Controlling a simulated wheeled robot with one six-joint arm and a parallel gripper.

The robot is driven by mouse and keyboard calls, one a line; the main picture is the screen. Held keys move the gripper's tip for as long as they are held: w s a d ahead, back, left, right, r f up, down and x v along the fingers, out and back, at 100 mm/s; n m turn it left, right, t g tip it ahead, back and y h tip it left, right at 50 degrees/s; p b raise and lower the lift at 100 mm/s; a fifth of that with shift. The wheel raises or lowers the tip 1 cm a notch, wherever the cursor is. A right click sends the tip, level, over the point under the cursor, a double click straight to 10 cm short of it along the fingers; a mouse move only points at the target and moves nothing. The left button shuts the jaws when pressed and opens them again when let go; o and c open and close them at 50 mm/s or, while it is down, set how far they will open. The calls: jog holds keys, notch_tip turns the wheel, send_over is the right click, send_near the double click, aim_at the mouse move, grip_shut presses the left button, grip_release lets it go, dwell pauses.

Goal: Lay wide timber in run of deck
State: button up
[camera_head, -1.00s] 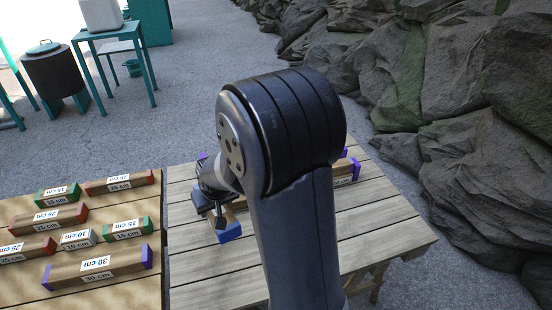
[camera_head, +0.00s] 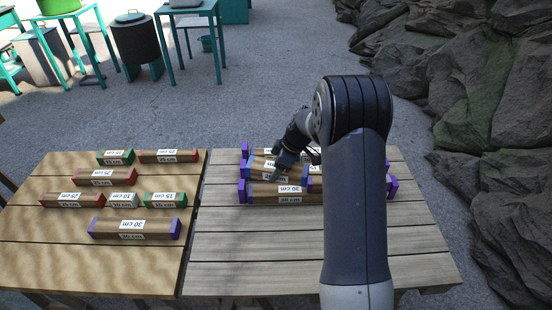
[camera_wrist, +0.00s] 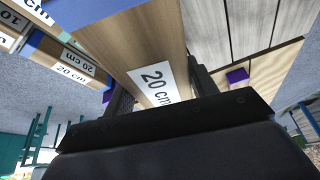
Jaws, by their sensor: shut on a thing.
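My gripper (camera_head: 283,168) is shut on a blue-ended timber labelled 20 cm (camera_head: 262,172). In the wrist view the held timber (camera_wrist: 155,60) lies between the two fingers, its label facing the camera. The held timber is among the timbers on the right-hand table; whether it touches them I cannot tell. In front of it lies a purple-ended 30 cm timber (camera_head: 268,196). Behind it is another purple-ended timber (camera_head: 245,151), partly hidden by my arm. Other blue-ended 20 cm timbers show at upper left of the wrist view (camera_wrist: 75,65).
The left table (camera_head: 50,260) bears several loose timbers, including a purple-ended 30 cm one (camera_head: 135,229) and a red-ended 25 cm one (camera_head: 168,156). The front of the right table (camera_head: 300,250) is bare. Rocks (camera_head: 480,90) stand at the right.

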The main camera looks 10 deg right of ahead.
jog(key=w+n, duration=0.1)
jog(key=n+g, duration=0.1)
jog(key=n, duration=0.1)
jog(key=shift+w+r, duration=0.1)
jog(key=shift+w, duration=0.3)
notch_tip(320, 180, down, 7)
jog(key=b, duration=0.3)
jog(key=shift+r, duration=0.2)
jog(key=shift+f+b, duration=0.75)
jog(key=shift+b, duration=0.2)
jog(key=shift+f+b, duration=0.35)
jog(key=shift+b, duration=0.4)
jog(key=o, duration=1.2)
jog(key=shift+r, duration=0.1)
